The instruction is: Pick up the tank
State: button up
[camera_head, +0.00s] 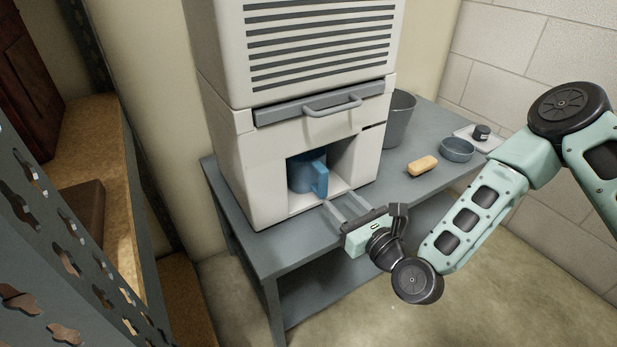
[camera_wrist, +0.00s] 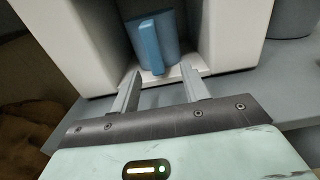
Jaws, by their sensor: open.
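The tank is a blue container with an upright handle on its front (camera_head: 308,174). It stands upright inside the open bay at the bottom of a white machine (camera_head: 250,175). In the wrist view the tank (camera_wrist: 152,40) is straight ahead, with its handle toward me. My gripper (camera_head: 338,207) is open and empty at the front of the bay, just short of the tank. In the wrist view its two fingers (camera_wrist: 160,85) point at the tank, apart from each other, with the handle roughly between their lines. The tank's back is hidden in the bay.
The machine stands on a grey table (camera_head: 290,250). To its right are a grey bin (camera_head: 398,120), a yellow-orange block (camera_head: 422,165), a blue-grey bowl (camera_head: 457,150) and a tray with a dark jar (camera_head: 481,132). Metal shelving (camera_head: 40,215) stands at left.

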aim_at(325, 189)
jog(key=x, duration=0.2)
jog(key=shift+w+a, duration=0.2)
jog(key=b+x, duration=0.1)
jog(key=x, duration=0.1)
jog(key=b+x, duration=0.1)
jog(key=x, duration=0.1)
jog(key=shift+s+a+b, duration=0.15)
jog(key=shift+a+b, duration=0.15)
jog(key=shift+a, duration=0.1)
jog(key=shift+w+a+r, duration=0.15)
jog(key=shift+w+a, duration=0.1)
jog(key=shift+w, duration=0.15)
grip_shut()
